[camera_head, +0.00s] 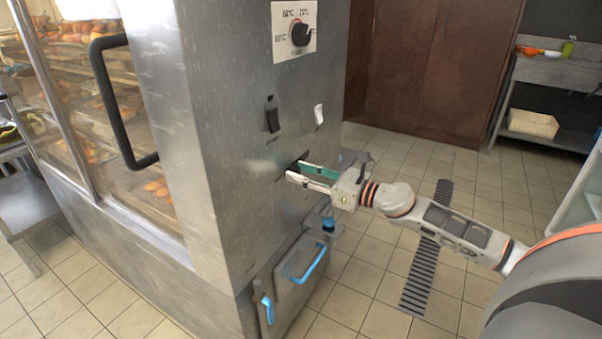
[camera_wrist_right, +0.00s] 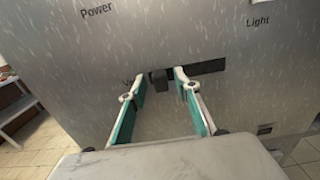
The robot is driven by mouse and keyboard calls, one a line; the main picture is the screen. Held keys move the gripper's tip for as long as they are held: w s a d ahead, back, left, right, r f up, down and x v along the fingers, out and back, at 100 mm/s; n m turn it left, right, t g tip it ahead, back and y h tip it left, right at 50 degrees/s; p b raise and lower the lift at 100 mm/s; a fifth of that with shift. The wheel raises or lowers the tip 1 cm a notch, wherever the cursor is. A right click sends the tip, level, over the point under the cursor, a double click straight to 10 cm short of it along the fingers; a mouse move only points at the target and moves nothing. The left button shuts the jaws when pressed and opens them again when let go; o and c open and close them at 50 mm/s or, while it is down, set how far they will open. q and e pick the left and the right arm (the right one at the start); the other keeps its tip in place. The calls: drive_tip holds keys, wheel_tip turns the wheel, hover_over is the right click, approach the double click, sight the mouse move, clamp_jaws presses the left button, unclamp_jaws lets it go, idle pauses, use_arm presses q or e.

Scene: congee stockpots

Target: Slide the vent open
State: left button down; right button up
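The vent is a dark horizontal slot (camera_wrist_right: 208,67) in the grey steel front panel, with a small black slider knob (camera_wrist_right: 159,80) at its left end. A label starting with "V" beside it is mostly covered by a finger. My right gripper (camera_wrist_right: 164,74) is open, with one finger on each side of the knob and visible gaps; I cannot tell whether either fingertip touches the panel. In the head view my right gripper (camera_head: 298,172) is at the panel, and the slot (camera_head: 299,160) is partly hidden behind its fingers. My left gripper is not in view.
Above the slot are a temperature dial (camera_head: 300,33), a black switch (camera_head: 272,115) and a white switch (camera_head: 319,115). A glass door with a black handle (camera_head: 118,105) is at left. Tiled floor is open at right.

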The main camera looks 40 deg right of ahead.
sight(307, 152)
drive_tip(key=shift+w, duration=0.2)
